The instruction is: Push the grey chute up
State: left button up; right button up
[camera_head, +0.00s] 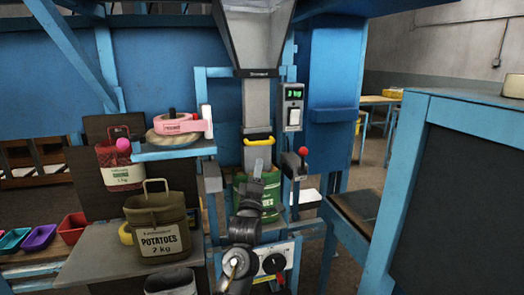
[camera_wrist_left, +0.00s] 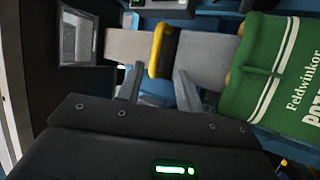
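The grey chute (camera_head: 257,118) hangs upright below the hopper, with a yellow handle (camera_head: 258,141) across its front. In the left wrist view the chute (camera_wrist_left: 208,52) lies sideways and the handle (camera_wrist_left: 162,50) shows between my fingertips. My left gripper (camera_head: 258,166) is just below the handle in the head view. Its fingers (camera_wrist_left: 156,76) are apart, one on each side of the handle in the picture; I cannot tell whether they touch it. A green sack (camera_head: 270,196) is at the chute's lower end, partly hidden by my arm. My right gripper is not in view.
A box with a green display (camera_head: 292,94) and a red-knobbed lever (camera_head: 303,152) stand right of the chute. A blue shelf (camera_head: 175,152) with a pink tape roll is at left, above a potato sack (camera_head: 160,232). A control panel (camera_head: 275,262) sits below.

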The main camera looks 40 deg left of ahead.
aim_at(262, 143)
pick_arm(q)
jog(key=p+x, duration=0.1)
jog(key=x, duration=0.4)
jog(key=p+x, duration=0.2)
jog(key=x, duration=0.4)
jog(key=shift+s+r, duration=0.25)
jog(key=shift+r, duration=0.05)
grip_shut()
